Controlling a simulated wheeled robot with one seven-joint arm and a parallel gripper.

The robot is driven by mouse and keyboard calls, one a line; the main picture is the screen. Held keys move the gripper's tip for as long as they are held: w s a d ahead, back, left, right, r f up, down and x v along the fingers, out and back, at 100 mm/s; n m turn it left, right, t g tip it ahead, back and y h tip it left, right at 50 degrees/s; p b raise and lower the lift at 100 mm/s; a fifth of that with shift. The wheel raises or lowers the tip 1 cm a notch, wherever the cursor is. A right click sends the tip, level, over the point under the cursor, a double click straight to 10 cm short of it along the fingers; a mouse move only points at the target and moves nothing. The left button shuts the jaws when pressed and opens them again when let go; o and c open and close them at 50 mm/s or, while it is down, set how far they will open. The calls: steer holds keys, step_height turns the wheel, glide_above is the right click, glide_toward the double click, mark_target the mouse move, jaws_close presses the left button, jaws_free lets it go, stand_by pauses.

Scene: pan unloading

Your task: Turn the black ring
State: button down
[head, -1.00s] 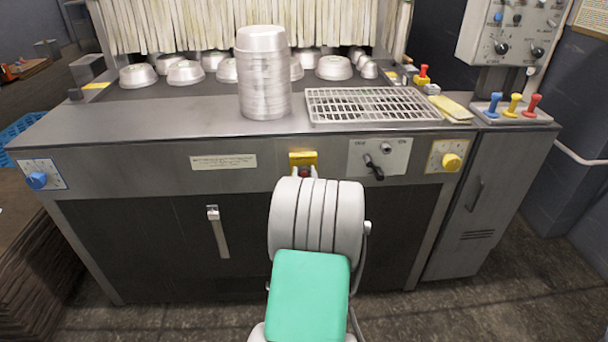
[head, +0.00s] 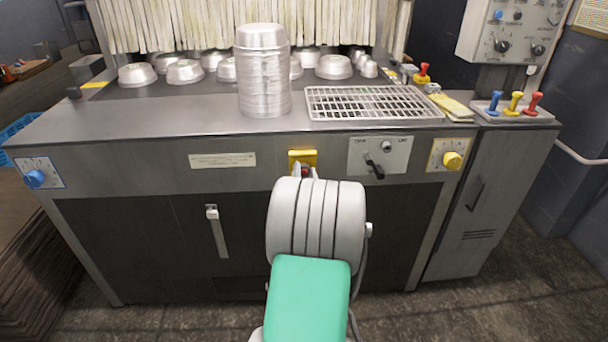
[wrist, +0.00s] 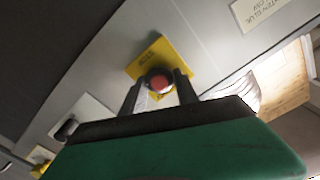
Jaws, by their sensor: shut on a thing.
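A yellow plate (head: 311,155) is on the machine's front panel. It also shows in the wrist view (wrist: 177,57), tilted in the picture, with a round red button (wrist: 160,83) on it. The black ring (wrist: 147,78) shows only as a dark rim around the button, partly covered by my fingers. My gripper (wrist: 159,80) has one finger on each side of the button and is shut on the ring. In the head view my gripper (head: 305,172) is small and mostly hidden behind my own wrist.
A black switch handle (head: 376,171) and a yellow knob (head: 452,160) are on the panel to the right. A blue knob (head: 35,178) is at the far left. A stack of metal pans (head: 264,80) and a wire rack (head: 373,103) stand on the machine top.

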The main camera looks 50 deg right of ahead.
steer(key=shift+s+d+m, duration=0.1)
steer(key=shift+m, duration=1.2)
steer(key=c, duration=0.9)
jaws_free()
steer(key=shift+c, duration=0.2)
steer(key=v, duration=0.8)
steer(key=shift+b, duration=0.4)
